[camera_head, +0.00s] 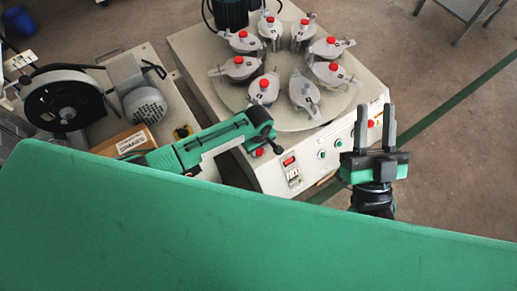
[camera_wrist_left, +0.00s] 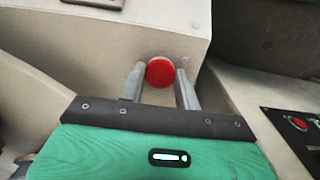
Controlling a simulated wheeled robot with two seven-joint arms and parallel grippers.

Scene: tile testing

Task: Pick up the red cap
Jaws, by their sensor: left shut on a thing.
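In the left wrist view a round red cap (camera_wrist_left: 160,72) sits against the beige machine casing, between the two grey fingers of my left gripper (camera_wrist_left: 160,78). The gripper is shut on it. In the head view my left gripper (camera_head: 264,130) is at the machine's front left; its fingers are hard to make out. A red round part (camera_head: 258,153) shows just below it, apparently the same cap. My right gripper (camera_head: 376,112) is open and empty at the machine's right front, fingers pointing up in the picture.
A beige machine (camera_head: 190,45) carries a round plate (camera_head: 283,75) with several grey lidded pots with red knobs. Its front has buttons and a red switch (camera_head: 289,160). A black reel (camera_head: 66,100), a grey motor (camera_head: 145,105) and a cardboard box (camera_head: 124,142) stand at left.

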